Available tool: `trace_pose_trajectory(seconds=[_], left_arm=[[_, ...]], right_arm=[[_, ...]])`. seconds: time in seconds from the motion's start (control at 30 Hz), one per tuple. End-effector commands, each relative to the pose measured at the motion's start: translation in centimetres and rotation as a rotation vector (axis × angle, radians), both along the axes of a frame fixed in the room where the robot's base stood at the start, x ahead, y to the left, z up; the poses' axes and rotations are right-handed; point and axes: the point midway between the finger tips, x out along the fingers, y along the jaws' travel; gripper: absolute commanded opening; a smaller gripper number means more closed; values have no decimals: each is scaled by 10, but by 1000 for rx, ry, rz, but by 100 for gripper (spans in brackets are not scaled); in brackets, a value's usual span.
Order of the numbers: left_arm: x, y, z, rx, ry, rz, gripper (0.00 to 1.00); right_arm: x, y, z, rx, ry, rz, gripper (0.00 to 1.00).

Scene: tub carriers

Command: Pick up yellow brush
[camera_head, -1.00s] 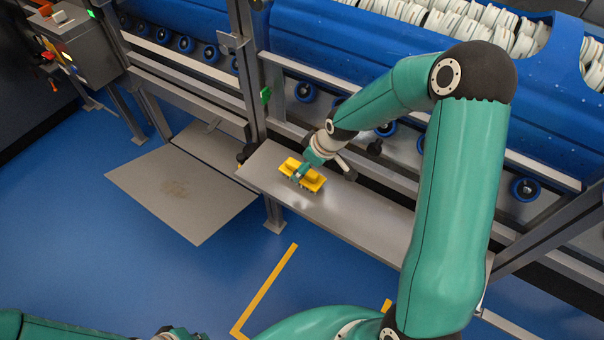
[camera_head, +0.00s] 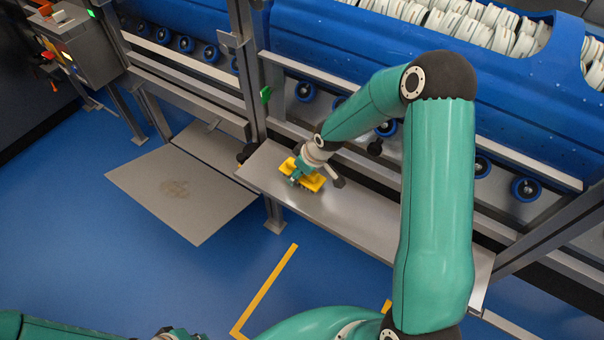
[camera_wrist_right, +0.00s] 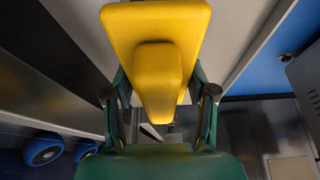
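The yellow brush (camera_head: 313,184) lies on the grey metal shelf (camera_head: 345,215), near its left end. My right gripper (camera_head: 298,177) is down at the brush and hides part of it. In the right wrist view the brush (camera_wrist_right: 155,25) fills the space between the fingers, its raised narrow part facing the camera. The right gripper's fingers (camera_wrist_right: 160,85) stand apart, one at each side of the brush. Their tips are partly hidden by it, so contact is unclear. My left gripper (camera_head: 180,334) is only just in view at the bottom edge, its fingers cut off.
A grey upright post (camera_head: 247,75) stands behind the shelf's left end. A blue machine (camera_head: 440,70) with white parts on top runs along the back. A flat grey plate (camera_head: 180,195) lies left of the shelf. Blue floor in front is open.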

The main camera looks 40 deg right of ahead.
Motion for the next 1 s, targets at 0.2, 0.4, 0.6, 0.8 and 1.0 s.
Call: trace_pose_trajectory(seconds=[0.2,0.4,0.6,0.8,1.0], left_arm=[[0,0,0,0,0,0,0],[0,0,0,0,0,0,0],[0,0,3,0,0,0,0],[0,0,7,0,0,0,0],[0,0,8,0,0,0,0]], right_arm=[[0,0,0,-1,-1,0,17],[0,0,2,-1,-1,1,16],[1,0,12,-1,-2,-1,16],[2,0,42,-3,-6,0,16],[2,0,93,-2,-10,0,16]])
